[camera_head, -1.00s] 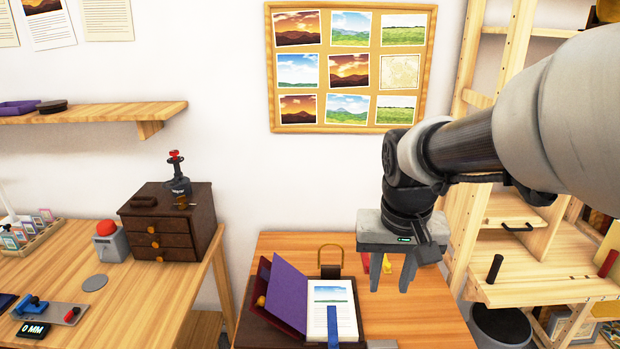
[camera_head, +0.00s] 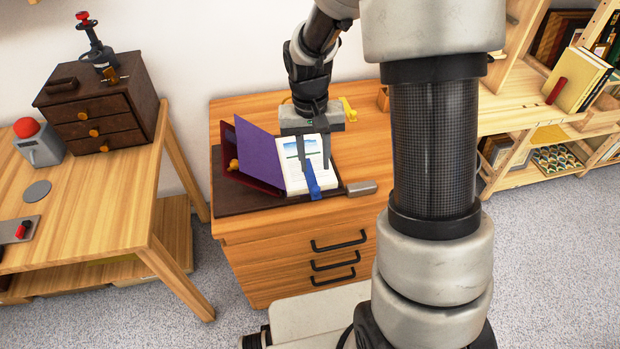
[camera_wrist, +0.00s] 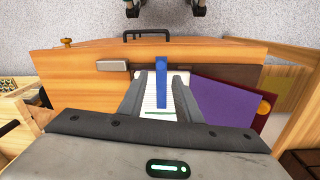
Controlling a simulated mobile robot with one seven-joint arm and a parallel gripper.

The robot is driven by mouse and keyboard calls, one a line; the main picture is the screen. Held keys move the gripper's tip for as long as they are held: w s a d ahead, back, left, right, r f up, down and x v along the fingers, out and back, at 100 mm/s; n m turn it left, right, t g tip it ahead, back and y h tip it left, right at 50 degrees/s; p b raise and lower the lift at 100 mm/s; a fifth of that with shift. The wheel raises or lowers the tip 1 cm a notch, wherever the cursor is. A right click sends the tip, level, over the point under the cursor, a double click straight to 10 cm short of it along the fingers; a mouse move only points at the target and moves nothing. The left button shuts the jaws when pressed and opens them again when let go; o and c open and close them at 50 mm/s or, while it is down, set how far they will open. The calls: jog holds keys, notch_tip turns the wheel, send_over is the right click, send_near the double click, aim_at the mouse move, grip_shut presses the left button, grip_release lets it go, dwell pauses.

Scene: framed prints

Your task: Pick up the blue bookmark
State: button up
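The blue bookmark (camera_head: 312,182) lies on the white page of an open book (camera_head: 294,178), its lower end hanging past the page's near edge. It also shows in the wrist view (camera_wrist: 161,82), between my two fingers. My gripper (camera_head: 315,168) is open and points down over the book, with a finger on either side of the bookmark in the wrist view. I cannot tell whether the fingertips touch the page. The book has a purple cover (camera_head: 258,152) raised at the left and a printed landscape on its page.
The book lies on a dark mat (camera_head: 235,205) on a wooden drawer cabinet. A grey metal block (camera_head: 361,188) sits right of the book. A yellow object (camera_head: 349,108) stands behind my gripper. A table with a small dark drawer chest (camera_head: 100,115) is at the left, shelves at the right.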

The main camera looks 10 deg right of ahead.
aim_at(315, 188)
notch_tip(315, 188, down, 10)
jog(key=shift+d+f+b, duration=0.15)
jog(key=shift+f+b, duration=0.1)
jog(key=shift+b, duration=0.65)
grip_shut()
